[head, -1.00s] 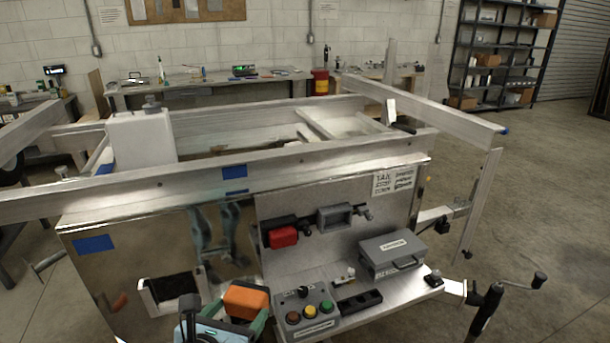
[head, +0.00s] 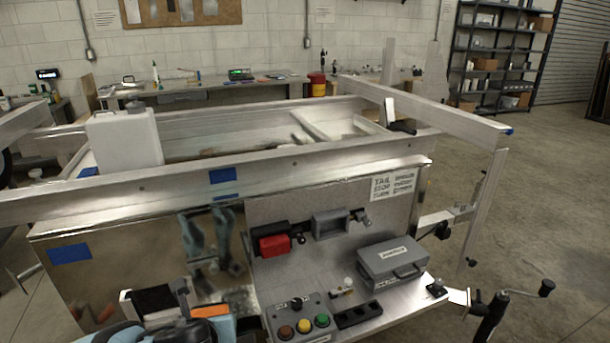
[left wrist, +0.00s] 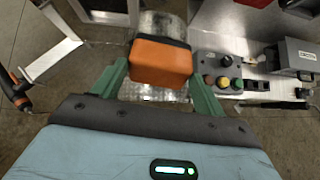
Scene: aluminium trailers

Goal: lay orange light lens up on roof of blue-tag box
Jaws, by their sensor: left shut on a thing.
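My left gripper (left wrist: 160,76) is shut on the orange light (left wrist: 162,64), with a green finger on each side of it. The orange face is toward the wrist camera and a dark rim shows along its far edge. In the head view the orange light (head: 226,328) is low at the bottom edge, partly hidden by dark and blue gripper parts. The box with a blue tag (head: 70,254) has a mirror-like metal front (head: 130,265) and stands behind and above the light. Its top lies partly under the rail. The light is apart from that top. My right gripper is out of view.
An aluminium rail (head: 290,160) runs across above the box front. A white jug (head: 125,142) stands behind it. To the right are a grey case (head: 392,262), a button box (head: 300,318) and a red light (head: 274,244). A black-lined bracket (head: 155,300) is near the gripper.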

